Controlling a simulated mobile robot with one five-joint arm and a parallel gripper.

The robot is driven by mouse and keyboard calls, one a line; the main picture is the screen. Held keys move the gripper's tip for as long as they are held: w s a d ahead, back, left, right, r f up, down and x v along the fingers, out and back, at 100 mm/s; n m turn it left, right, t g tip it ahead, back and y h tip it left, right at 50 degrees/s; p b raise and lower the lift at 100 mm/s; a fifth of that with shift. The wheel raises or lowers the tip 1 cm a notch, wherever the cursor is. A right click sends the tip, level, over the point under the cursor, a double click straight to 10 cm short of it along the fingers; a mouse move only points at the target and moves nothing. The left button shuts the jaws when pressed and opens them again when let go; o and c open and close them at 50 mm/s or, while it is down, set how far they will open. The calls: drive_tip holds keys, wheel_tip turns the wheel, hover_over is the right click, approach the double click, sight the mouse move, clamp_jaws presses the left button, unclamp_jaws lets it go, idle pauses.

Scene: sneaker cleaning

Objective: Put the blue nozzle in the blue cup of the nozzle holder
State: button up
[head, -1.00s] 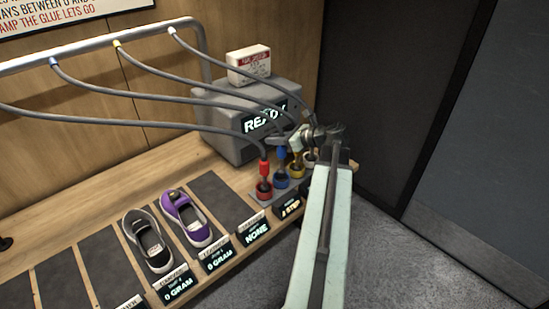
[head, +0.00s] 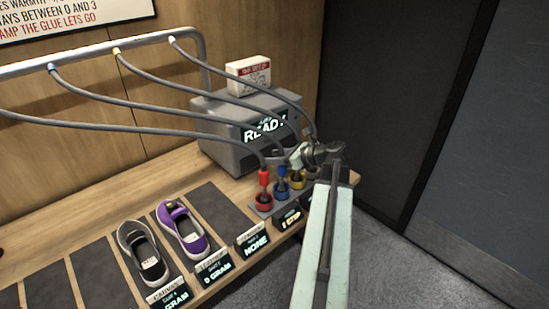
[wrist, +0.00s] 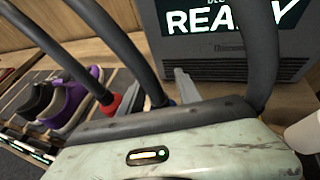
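The blue nozzle (head: 282,173) stands upright at the blue cup (head: 282,193) of the nozzle holder (head: 256,206), its lower end seemingly inside the cup. In the wrist view only a sliver of blue (wrist: 171,102) shows beneath a hose. My gripper (head: 292,157) is just above and to the right of the blue nozzle, near the yellow cup. A grey finger (wrist: 187,86) shows in the wrist view; the other finger is hidden. I cannot tell whether the gripper is open or touching a nozzle or hose.
The red nozzle (head: 264,178) stands in the red cup (head: 264,201), left of the blue one. The yellow cup (head: 297,178) is to the right, partly covered. Grey hoses (head: 150,131) hang across from the rail. The READY machine (head: 225,135) stands behind. Two shoes (head: 185,233) lie left.

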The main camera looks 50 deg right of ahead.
drive_tip(key=shift+r, duration=0.1)
drive_tip(key=p+v, duration=0.5)
drive_tip(key=v, duration=0.7)
